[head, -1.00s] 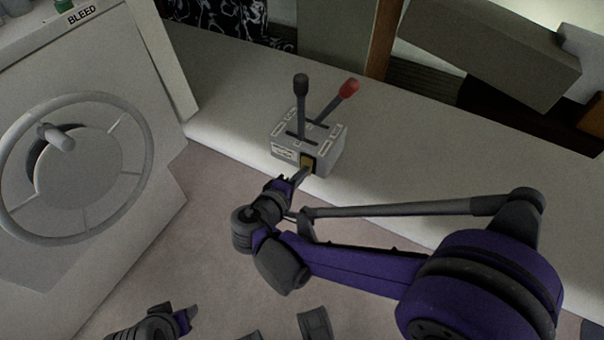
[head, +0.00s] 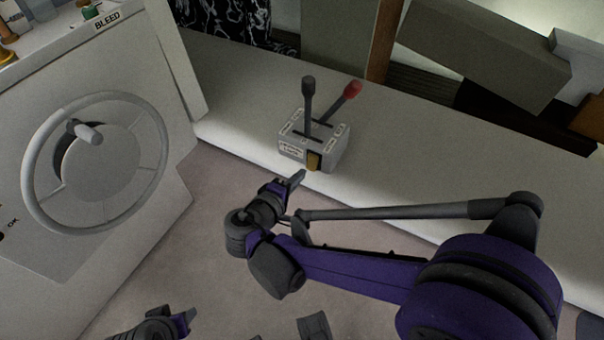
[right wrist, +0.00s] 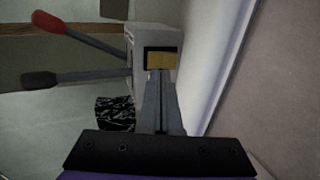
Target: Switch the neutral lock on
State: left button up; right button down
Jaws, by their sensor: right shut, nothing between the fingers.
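The grey lever box (head: 318,148) sits on the pale ledge. A black-knobbed lever (head: 308,108) and a red-knobbed lever (head: 342,100) stand up from its top. A yellow rocker (head: 314,161) sits in a dark recess on the face towards me. My right gripper (head: 297,178) is shut and empty, just short of that face, apart from it in the head view. In the right wrist view its closed fingers (right wrist: 161,98) point at the yellow rocker (right wrist: 161,60) and cover its lower part. My left gripper (head: 188,318) is at the bottom edge; its jaws are unclear.
A white console with a wheel (head: 95,160) stands at the left, marked BLEED at its top. The pale ledge (head: 440,170) is clear to the right of the box. A grey block (head: 485,55) lies at the back right.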

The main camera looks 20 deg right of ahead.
pick_arm(q)
jog(key=shift+w+d+r+p, duration=0.1)
jog(key=shift+d+r+p, duration=0.1)
jog(key=shift+r+p, duration=0.65)
pick_arm(e)
jog(key=r+v, duration=0.1)
jog(key=v, duration=0.6)
pick_arm(q)
jog(key=shift+r, duration=0.15)
pick_arm(e)
jog(key=shift+s+r, duration=0.1)
